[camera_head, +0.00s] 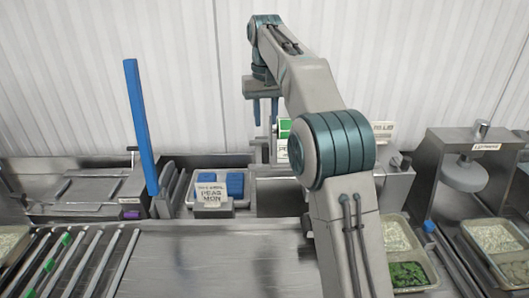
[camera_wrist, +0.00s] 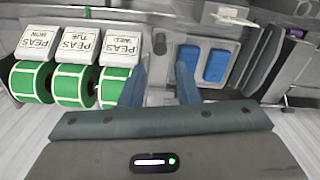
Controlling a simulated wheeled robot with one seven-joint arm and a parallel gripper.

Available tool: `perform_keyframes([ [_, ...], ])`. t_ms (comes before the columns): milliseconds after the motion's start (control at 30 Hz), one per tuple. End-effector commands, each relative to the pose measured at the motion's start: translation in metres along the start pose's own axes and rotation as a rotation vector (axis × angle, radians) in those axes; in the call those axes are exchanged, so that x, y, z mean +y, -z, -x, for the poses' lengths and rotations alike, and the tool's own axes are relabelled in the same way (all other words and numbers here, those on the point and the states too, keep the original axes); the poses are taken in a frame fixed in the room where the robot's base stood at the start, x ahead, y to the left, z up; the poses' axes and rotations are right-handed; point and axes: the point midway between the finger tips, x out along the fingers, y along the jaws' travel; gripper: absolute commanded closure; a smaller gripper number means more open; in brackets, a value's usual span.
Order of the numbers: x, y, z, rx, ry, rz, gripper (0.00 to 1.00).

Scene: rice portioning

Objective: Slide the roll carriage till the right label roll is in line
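Three green-edged label rolls stand side by side at the left of the wrist view, under cards reading PEAS MON (camera_wrist: 36,42), PEAS TUE (camera_wrist: 76,44) and PEAS WED (camera_wrist: 117,48). The rolls are the MON roll (camera_wrist: 30,82), TUE roll (camera_wrist: 73,86) and WED roll (camera_wrist: 113,88), the last partly behind a finger. In the head view my arm hides most of them. My gripper (camera_wrist: 160,80) has its two blue fingers apart; it also shows raised in the head view (camera_head: 265,111). A grey upright knob (camera_wrist: 158,48) appears between or beyond the fingertips; I see no clear contact.
A tray (camera_head: 190,203) holds blue blocks (camera_head: 235,185) and a card reading PEAS MON (camera_head: 212,192). A tall blue bar (camera_head: 140,125) rises left of it. A roller rack (camera_head: 65,262) lies front left. A press (camera_head: 462,175) and food trays stand right. The front worktop (camera_head: 210,260) is clear.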

Motion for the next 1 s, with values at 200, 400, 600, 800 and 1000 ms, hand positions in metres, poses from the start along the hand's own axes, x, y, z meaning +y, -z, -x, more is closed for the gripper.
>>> perform_keyframes([
  [200,-0.001,-0.001,-0.04,-0.004,0.0,0.002,0.71],
  [400,-0.002,-0.001,-0.074,-0.003,0.0,0.003,0.71],
  [600,-0.003,-0.001,-0.101,-0.002,0.0,0.005,0.71],
  [800,-0.003,-0.001,-0.111,0.0,0.0,0.004,0.71],
  [1000,-0.003,0.0,-0.112,0.001,0.0,0.004,0.71],
])
